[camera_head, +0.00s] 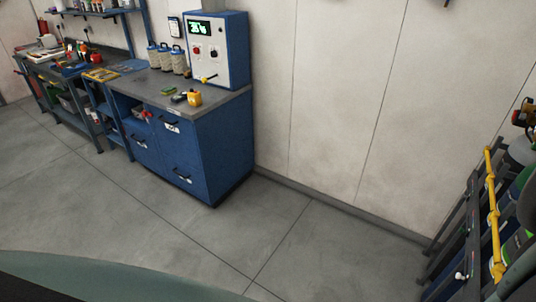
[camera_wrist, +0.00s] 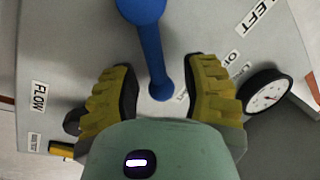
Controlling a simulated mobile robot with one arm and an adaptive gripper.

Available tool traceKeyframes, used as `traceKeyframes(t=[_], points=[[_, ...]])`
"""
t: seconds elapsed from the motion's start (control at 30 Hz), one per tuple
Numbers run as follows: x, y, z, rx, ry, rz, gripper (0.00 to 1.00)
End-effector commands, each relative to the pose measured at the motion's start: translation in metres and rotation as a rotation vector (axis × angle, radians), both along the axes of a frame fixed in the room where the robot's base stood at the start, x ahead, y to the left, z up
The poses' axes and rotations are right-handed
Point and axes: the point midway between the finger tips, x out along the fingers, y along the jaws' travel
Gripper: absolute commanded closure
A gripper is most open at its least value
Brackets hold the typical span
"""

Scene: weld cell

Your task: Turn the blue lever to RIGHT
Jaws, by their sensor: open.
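The blue lever (camera_wrist: 152,45) shows in the wrist view, with a round knob at the top edge and a thin arm running down to a rounded end. It stands over a light grey panel (camera_wrist: 75,35). My gripper (camera_wrist: 160,70) is open, with one yellow ribbed finger on each side of the lever's arm. I see a gap on both sides, so the fingers appear not to touch it. A LEFT label (camera_wrist: 258,15) is at the upper right. No RIGHT label can be read. I cannot make out the lever or my gripper in the head view.
A dial gauge (camera_wrist: 265,92) sits right of my gripper, and a FLOW label (camera_wrist: 38,97) is at the left. In the head view, a blue cabinet (camera_head: 225,145) carries a control box (camera_head: 220,50). A rack with yellow bars (camera_head: 492,215) stands at right. The middle floor is clear.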

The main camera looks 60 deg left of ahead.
Motion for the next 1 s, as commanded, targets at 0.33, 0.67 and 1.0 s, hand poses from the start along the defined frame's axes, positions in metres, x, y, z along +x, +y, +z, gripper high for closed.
traceKeyframes(t=[0.33, 0.67, 1.0], points=[[-0.027, 0.038, -0.008, 0.002, 0.002, -0.006, 0.54], [-0.052, 0.081, -0.014, 0.000, 0.001, -0.008, 0.54], [-0.058, 0.094, -0.016, 0.000, 0.002, -0.007, 0.54]])
